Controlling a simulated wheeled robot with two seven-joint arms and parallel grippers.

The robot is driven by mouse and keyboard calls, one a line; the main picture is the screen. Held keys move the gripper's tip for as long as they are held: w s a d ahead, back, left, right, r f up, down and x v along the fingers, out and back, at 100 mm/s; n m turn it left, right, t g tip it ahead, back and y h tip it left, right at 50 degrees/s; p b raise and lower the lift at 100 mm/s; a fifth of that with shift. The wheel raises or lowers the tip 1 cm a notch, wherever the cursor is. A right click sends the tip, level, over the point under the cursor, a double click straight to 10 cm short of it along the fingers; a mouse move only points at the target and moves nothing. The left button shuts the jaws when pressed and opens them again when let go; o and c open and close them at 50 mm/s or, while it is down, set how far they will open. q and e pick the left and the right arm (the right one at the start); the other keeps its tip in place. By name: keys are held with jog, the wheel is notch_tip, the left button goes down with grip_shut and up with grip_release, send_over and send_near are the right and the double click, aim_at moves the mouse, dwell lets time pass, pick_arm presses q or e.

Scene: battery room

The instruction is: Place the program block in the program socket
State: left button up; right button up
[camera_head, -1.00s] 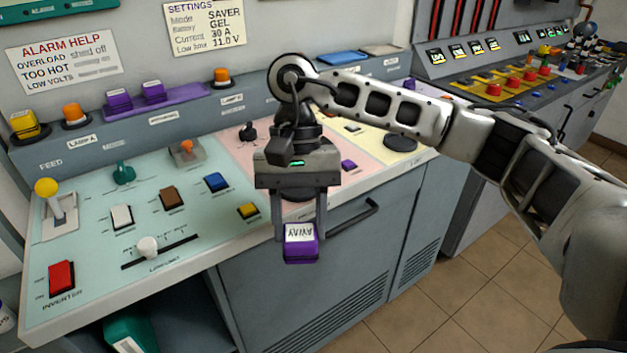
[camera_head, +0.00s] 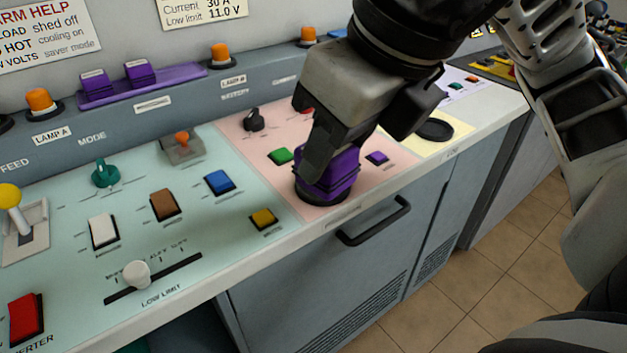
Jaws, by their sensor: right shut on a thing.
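The purple program block (camera_head: 340,182) is at the front of the pink panel, held in my right gripper (camera_head: 328,165). The gripper comes down from above, with one finger showing on the block's left side; the other finger is hidden. The block's top and label are covered by the gripper. The dark round program socket (camera_head: 312,199) shows as a rim directly under the block. The block looks upright and in or just over the socket; I cannot tell whether it is fully seated. My left gripper is not in view.
Two other purple blocks (camera_head: 138,72) stand on a purple tray (camera_head: 170,88) on the back ledge. A green button (camera_head: 281,156), a black knob (camera_head: 254,120) and a small purple button (camera_head: 377,157) are close around the socket. An empty round dark recess (camera_head: 434,129) lies to the right.

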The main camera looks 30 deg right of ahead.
jog(key=shift+d+m+h, duration=0.15)
jog(key=shift+m+h, duration=0.25)
jog(key=shift+m, duration=0.5)
jog(key=shift+w+d+f, duration=0.2)
jog(key=shift+w, duration=0.15)
jog(key=w+d+f+b, duration=0.1)
jog(key=w+d+f, duration=0.1)
jog(key=w+f, duration=0.1)
jog(key=w+d+f+b, duration=0.1)
jog(key=w+d+f, duration=0.1)
jog(key=w, duration=0.2)
jog(key=w+d+f+b, duration=0.2)
jog(key=w+f, duration=0.1)
jog(key=shift+w+d+f, duration=0.25)
jog(key=shift+f, duration=0.05)
jog(key=shift+w+d+f, duration=0.1)
jog(key=shift+w+f, duration=0.1)
jog(key=shift+f, duration=0.1)
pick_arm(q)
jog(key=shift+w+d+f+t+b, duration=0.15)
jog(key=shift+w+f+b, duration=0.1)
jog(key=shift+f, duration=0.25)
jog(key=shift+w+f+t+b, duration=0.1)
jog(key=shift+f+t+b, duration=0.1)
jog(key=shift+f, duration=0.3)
pick_arm(e)
jog(key=shift+w+d+f, duration=0.1)
jog(key=shift+w+f, duration=0.05)
jog(key=shift+f, duration=1.5)
